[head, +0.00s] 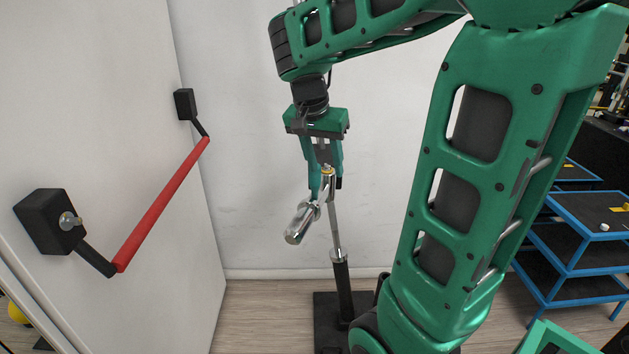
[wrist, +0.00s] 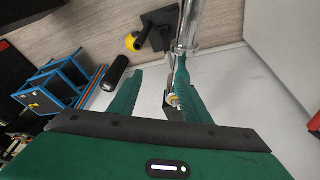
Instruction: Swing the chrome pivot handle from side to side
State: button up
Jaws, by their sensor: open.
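The chrome pivot handle (head: 299,223) is a shiny cylinder sticking out toward the lower left from the top of a thin upright post (head: 335,225) in the head view. It also shows at the top of the wrist view (wrist: 188,25). My gripper (head: 326,188) points down over the handle's pivot end, with its fingers apart. In the wrist view, the gripper (wrist: 159,68) has the narrow pivot end close by its right finger, with a gap to the left finger. I cannot tell whether that finger touches it.
A white door with a red push bar (head: 165,203) stands at the left. The post rises from a black base (head: 325,310) on the wood floor near a white wall. A blue shelf cart (head: 575,240) stands at the right.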

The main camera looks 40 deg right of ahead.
aim_at(318, 178)
jog(key=w+m, duration=0.2)
jog(key=w, duration=0.4)
jog(key=shift+h, duration=0.3)
jog(key=x, duration=0.9)
jog(key=shift+s+d+f, duration=0.1)
jog(key=shift+d+f, duration=0.05)
jog(key=shift+d, duration=0.05)
grip_shut()
jog(key=shift+a+n, duration=0.15)
jog(key=shift+n, duration=0.15)
